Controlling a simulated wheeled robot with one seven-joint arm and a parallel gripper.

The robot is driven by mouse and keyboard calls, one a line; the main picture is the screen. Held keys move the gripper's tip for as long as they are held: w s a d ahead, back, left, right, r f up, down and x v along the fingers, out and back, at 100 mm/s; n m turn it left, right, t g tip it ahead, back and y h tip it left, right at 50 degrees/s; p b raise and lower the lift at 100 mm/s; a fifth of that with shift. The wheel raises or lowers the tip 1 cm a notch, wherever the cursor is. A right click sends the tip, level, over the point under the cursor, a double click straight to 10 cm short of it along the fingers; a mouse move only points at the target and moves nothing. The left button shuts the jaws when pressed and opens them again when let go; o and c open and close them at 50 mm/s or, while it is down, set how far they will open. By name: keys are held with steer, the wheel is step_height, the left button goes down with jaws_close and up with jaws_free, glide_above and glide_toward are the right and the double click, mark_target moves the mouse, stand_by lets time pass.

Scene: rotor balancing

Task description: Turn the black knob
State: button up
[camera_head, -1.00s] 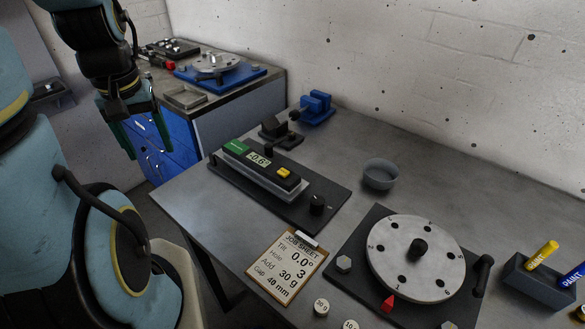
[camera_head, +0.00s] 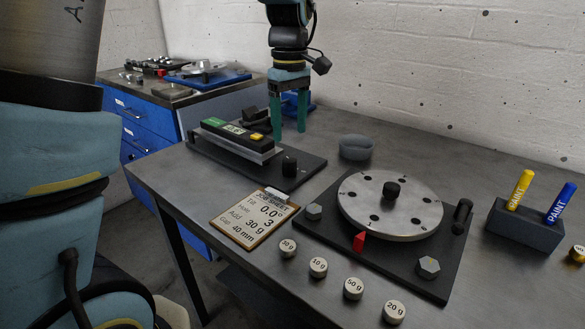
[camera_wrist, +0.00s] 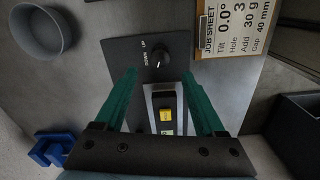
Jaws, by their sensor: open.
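The black knob (camera_head: 289,165) stands at the right end of a dark base plate (camera_head: 312,168), beside a levelling device with a yellow button (camera_head: 257,137). In the wrist view the knob (camera_wrist: 158,55) has a white pointer mark, with "UP" and "DOWN" printed next to it. My gripper (camera_head: 288,130) has green fingers pointing down, open and empty, above and behind the device. In the wrist view the fingers (camera_wrist: 159,75) are on either side of the device's line, with the knob just beyond their tips. The gripper appears apart from the knob.
A grey bowl (camera_head: 356,148) stands right of the plate. A job sheet clipboard (camera_head: 252,217) lies in front. A rotor disc (camera_head: 390,212), several weights such as the 10 g one (camera_head: 318,266), and a marker holder (camera_head: 525,226) are to the right. A blue vise (camera_head: 293,103) is behind.

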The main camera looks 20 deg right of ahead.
mark_target(289, 159)
step_height(289, 159, down, 9)
steer(key=shift+f, duration=0.1)
stand_by(0.4)
jaws_close()
stand_by(0.4)
